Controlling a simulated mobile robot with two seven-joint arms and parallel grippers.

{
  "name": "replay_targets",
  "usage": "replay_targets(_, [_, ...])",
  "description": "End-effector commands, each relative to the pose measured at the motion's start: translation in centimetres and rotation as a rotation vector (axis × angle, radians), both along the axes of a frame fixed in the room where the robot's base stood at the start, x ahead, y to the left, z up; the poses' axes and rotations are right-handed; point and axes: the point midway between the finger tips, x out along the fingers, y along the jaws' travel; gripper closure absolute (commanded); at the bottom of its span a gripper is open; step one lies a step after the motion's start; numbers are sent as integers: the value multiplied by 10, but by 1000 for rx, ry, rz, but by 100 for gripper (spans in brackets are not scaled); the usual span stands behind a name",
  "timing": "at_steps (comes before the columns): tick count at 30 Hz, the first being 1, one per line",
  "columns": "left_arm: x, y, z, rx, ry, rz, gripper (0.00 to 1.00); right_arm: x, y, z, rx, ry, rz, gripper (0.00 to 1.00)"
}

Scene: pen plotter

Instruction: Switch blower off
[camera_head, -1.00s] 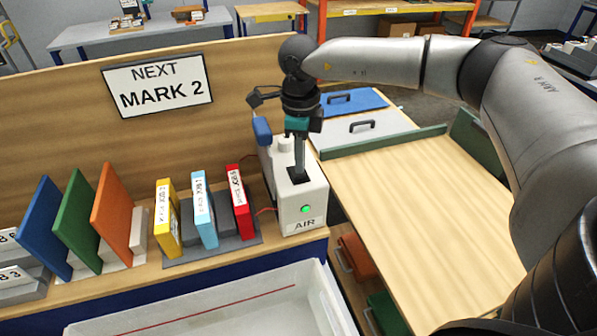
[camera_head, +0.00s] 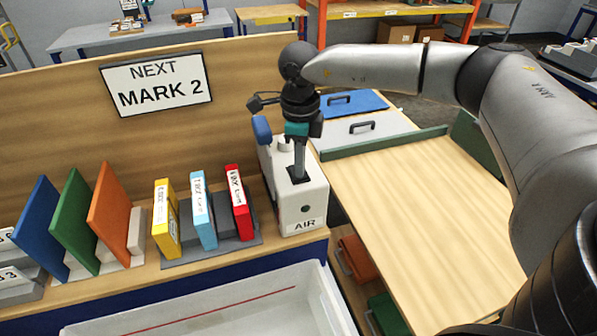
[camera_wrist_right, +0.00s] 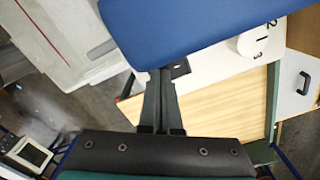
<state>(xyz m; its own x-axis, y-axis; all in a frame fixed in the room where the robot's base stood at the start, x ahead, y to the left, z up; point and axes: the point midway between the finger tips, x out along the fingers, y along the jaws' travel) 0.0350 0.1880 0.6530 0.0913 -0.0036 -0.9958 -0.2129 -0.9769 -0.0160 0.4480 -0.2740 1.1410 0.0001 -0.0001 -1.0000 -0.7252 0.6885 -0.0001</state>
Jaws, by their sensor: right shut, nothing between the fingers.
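The blower is a white box (camera_head: 292,212) marked AIR at the right end of the wooden bench. Its round front lamp (camera_head: 305,209) is dark. My right gripper (camera_head: 298,176) points down, shut and empty, with its fingertips at the black switch area on the blower's top. Whether they touch it I cannot tell. In the right wrist view, the shut fingers (camera_wrist_right: 163,80) reach the dark patch on the white top. A blue part (camera_wrist_right: 200,25) of the blower fills the upper middle there, and a white knob (camera_wrist_right: 252,43) has numbers beside it. My left gripper is not in view.
Yellow, light-blue and red upright pieces (camera_head: 240,202) stand in a grey rack just left of the blower. A white tray (camera_head: 325,300) lies in front. A bare wooden board (camera_head: 420,215) is to the right. A sign reading NEXT MARK 2 (camera_head: 157,85) hangs behind.

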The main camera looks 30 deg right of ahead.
Motion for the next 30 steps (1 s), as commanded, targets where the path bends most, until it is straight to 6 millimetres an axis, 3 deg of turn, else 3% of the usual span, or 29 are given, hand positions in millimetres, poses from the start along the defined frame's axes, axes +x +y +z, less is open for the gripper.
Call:
replay_targets(8, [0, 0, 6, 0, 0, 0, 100, 0, 0, 7, 1, -1, 0, 100])
replay_targets(30, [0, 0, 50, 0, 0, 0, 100, 0, 0, 67, 0, 0, 0, 100])
